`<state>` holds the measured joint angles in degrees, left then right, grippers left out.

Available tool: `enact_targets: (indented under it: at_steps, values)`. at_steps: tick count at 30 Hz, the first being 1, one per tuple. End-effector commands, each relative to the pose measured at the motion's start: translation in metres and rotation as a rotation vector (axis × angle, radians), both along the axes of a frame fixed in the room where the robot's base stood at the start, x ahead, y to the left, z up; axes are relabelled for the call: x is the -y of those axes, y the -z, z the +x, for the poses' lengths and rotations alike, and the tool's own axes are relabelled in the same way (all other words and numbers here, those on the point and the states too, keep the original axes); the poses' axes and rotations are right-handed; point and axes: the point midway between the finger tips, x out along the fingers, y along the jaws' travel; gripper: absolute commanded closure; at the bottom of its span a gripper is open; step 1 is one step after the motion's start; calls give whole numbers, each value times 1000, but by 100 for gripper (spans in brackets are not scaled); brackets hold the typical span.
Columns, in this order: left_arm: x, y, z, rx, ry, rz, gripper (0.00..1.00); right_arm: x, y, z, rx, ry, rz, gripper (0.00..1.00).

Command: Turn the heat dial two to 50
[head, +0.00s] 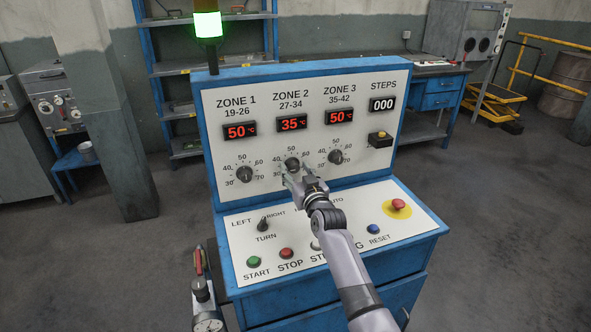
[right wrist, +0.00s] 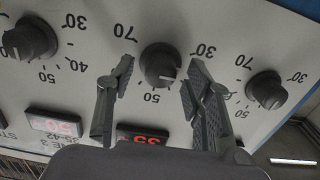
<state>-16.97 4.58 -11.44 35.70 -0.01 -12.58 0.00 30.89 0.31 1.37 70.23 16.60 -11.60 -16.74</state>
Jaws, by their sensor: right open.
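The zone 2 heat dial (head: 292,163) is a black knob on the panel, partly hidden behind my right gripper (head: 292,180) in the head view. Its display (head: 291,124) reads 35 °C. In the right wrist view, which is upside down, the zone 2 dial (right wrist: 160,65) sits between the two open fingers of my right gripper (right wrist: 160,72). A gap shows on each side of the knob, and the fingers look apart from it. My left gripper is not in view.
The zone 1 dial (head: 247,174) and zone 3 dial (head: 336,156) flank it; both displays read 50. Below, the sloping desk carries a turn switch (head: 263,225), a stop button (head: 286,253) and a red button on yellow (head: 398,204). A green lamp (head: 207,24) is lit.

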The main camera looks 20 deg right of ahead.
Motion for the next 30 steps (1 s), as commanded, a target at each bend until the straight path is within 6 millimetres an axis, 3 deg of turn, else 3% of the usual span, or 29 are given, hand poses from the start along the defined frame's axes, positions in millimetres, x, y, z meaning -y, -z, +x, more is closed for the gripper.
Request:
enact_targets:
  at_steps: [12,30]
  values:
    - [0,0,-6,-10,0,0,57,0,0,6,0,0,0,53]
    - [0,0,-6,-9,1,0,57,0,0,6,0,0,0,93]
